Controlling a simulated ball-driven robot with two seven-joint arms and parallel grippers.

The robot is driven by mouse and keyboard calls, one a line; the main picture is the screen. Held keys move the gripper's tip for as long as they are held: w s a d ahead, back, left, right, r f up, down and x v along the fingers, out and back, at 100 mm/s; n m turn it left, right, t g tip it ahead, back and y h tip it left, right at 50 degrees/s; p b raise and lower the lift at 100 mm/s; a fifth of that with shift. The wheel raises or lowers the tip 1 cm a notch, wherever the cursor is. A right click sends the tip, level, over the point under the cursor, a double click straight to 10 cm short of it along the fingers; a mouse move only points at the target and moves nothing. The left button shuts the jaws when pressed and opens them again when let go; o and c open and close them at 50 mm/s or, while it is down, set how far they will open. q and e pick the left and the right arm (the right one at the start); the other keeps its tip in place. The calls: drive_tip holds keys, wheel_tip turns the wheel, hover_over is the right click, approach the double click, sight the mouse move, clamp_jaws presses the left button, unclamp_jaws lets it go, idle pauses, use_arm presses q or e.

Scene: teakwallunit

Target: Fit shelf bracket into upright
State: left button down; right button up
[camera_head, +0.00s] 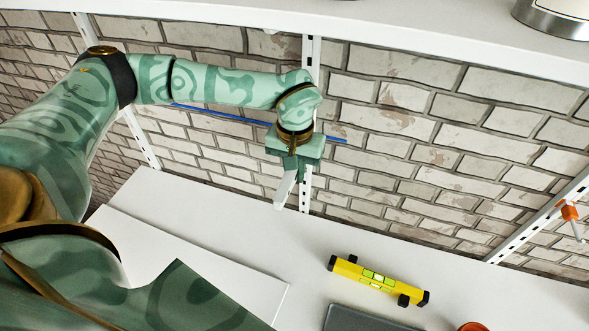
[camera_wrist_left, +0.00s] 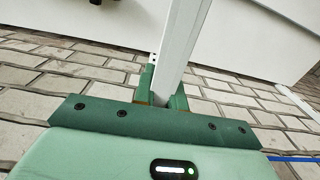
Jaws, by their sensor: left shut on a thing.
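My left gripper (camera_head: 291,170) is shut on a white shelf bracket (camera_head: 284,190), in front of the brick wall. The bracket hangs out below the fingers in the head view. In the wrist view the bracket (camera_wrist_left: 182,45) runs up and away from between the green fingers (camera_wrist_left: 160,88). The white slotted upright (camera_head: 307,188) stands right behind the gripper. The gripper and wrist cover part of it. I cannot tell whether the bracket touches the upright or sits in a slot. My right gripper is not in view.
A blue line (camera_head: 220,114) crosses the wall behind the gripper. A white shelf (camera_head: 400,32) runs overhead. On the white worktop (camera_head: 240,215) are a white board (camera_head: 180,256), a yellow spirit level (camera_head: 375,279) and a grey flat object (camera_head: 360,318). Another upright (camera_head: 530,225) carries an orange item (camera_head: 568,211).

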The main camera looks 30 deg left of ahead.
use_arm(q)
drive_tip(key=shift+w+r, duration=0.15)
idle(0.4)
drive_tip(key=c, duration=1.5)
unclamp_jaws()
drive_tip(key=shift+o, duration=0.7)
drive_tip(key=shift+w+a, duration=0.1)
wheel_tip(320, 180, up, 7)
drive_tip(key=shift+r+p, duration=0.1)
drive_tip(key=shift+p, duration=0.25)
